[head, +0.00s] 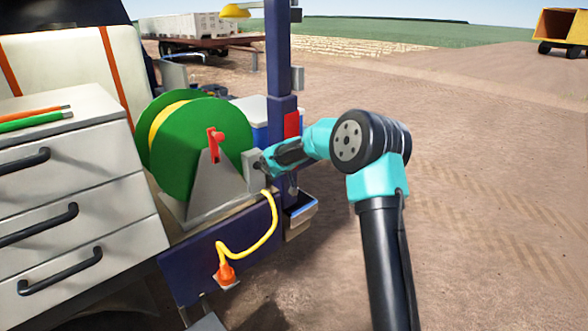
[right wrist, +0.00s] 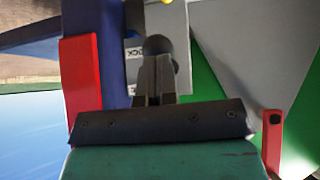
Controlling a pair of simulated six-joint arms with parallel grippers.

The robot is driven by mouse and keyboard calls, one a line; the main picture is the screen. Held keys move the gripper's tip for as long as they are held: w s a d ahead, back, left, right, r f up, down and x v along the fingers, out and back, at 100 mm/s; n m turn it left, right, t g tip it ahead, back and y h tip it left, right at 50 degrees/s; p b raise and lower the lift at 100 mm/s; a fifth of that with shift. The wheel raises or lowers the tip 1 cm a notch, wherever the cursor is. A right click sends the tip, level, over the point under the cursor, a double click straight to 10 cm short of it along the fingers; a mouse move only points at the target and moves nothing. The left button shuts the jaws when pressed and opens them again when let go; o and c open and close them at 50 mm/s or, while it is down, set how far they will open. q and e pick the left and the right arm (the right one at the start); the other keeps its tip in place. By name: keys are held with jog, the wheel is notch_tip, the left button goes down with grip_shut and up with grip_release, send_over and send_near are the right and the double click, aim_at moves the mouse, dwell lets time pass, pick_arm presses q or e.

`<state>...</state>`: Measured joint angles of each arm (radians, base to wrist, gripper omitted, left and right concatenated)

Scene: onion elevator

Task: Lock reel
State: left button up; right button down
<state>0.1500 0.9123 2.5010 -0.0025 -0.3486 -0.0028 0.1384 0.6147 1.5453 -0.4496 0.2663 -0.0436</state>
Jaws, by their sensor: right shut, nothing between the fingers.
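The green reel (head: 215,115) with yellow cable (head: 165,125) is mounted on a grey bracket (head: 212,185) and has a red crank (head: 215,140). A small grey lock plate (head: 252,172) sits on its right side. In the right wrist view this plate (right wrist: 168,20) carries a dark round knob (right wrist: 157,44) and a partly hidden label reading "CK". My right gripper (head: 268,166) is at the plate. Its fingers (right wrist: 155,75) are shut and empty, their tips right at the knob; I cannot tell whether they touch. My left gripper is out of view.
A dark blue post (head: 280,120) with a red part (head: 291,124) stands right beside the gripper. A white drawer cabinet (head: 70,200) is at left. Yellow cable hangs down to an orange plug (head: 226,273). Open dirt ground (head: 480,190) lies to the right.

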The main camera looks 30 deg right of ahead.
jog(key=shift+a+f, duration=0.1)
jog(key=shift+f, duration=1.85)
jog(key=shift+f, duration=0.1)
jog(key=s+a+f+v, duration=0.1)
jog(key=s+v, duration=0.1)
jog(key=v, duration=1.1)
jog(key=shift+s+d, duration=0.25)
jog(key=shift+d, duration=0.2)
jog(key=shift+f, duration=0.1)
